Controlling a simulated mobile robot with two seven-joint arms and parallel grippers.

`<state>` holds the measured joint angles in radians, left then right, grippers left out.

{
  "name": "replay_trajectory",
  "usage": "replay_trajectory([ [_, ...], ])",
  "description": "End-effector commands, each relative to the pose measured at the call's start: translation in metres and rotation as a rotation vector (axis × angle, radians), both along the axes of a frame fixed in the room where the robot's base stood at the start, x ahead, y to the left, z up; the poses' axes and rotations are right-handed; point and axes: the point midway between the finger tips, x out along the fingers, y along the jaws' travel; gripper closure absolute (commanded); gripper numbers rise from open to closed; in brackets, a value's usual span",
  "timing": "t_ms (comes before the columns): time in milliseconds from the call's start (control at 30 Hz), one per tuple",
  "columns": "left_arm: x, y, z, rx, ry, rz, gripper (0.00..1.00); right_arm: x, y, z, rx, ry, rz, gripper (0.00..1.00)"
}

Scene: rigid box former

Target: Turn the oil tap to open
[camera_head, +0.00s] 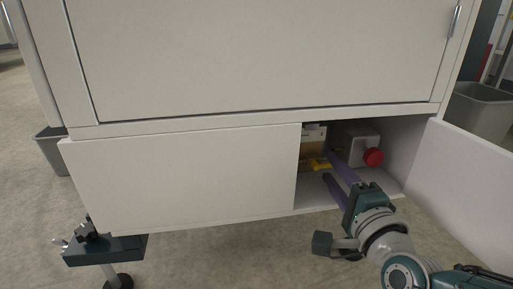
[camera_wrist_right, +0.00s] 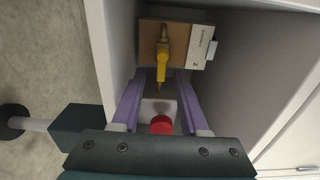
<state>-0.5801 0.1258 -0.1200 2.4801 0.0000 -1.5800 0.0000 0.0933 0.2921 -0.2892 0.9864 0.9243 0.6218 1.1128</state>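The yellow tap handle (camera_head: 320,164) is inside the open lower cabinet compartment, in front of a brown and white labelled panel (camera_head: 314,135). In the right wrist view the yellow handle (camera_wrist_right: 162,66) lies lengthwise on a brass fitting, ahead of my fingers. My right gripper (camera_head: 331,165) reaches into the compartment with its two purple fingers apart. In the right wrist view my right gripper (camera_wrist_right: 160,80) is open and empty, with the handle beyond and roughly between the fingertips; contact is not visible. My left gripper is not in view.
A grey box (camera_head: 353,148) with a red knob (camera_head: 374,156) stands right of the tap; the knob (camera_wrist_right: 161,125) also shows between my fingers' bases. The right door (camera_head: 462,185) stands open; the left panel (camera_head: 185,180) is closed. A machine foot (camera_head: 118,280) stands at lower left.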

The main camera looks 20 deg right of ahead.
Motion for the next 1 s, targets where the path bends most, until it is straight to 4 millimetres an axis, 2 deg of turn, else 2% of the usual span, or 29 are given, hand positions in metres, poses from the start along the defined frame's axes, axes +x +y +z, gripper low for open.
replay_trajectory([
  [267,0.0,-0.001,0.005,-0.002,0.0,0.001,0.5,-0.005,0.001,0.002,-0.002,0.0,0.0,0.56],
  [367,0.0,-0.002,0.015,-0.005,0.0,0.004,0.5,-0.019,0.005,0.004,-0.001,0.003,0.001,0.56],
  [500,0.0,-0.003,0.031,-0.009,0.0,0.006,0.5,-0.048,0.012,0.005,-0.001,0.005,0.001,0.56],
  [700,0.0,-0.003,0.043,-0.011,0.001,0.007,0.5,-0.082,0.02,0.002,0.0,0.003,0.0,0.56],
  [833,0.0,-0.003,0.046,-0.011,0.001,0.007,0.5,-0.094,0.023,0.001,0.0,0.001,0.0,0.56],
  [1000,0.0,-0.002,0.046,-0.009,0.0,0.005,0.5,-0.097,0.024,0.0,0.0,-0.001,0.0,0.56],
])
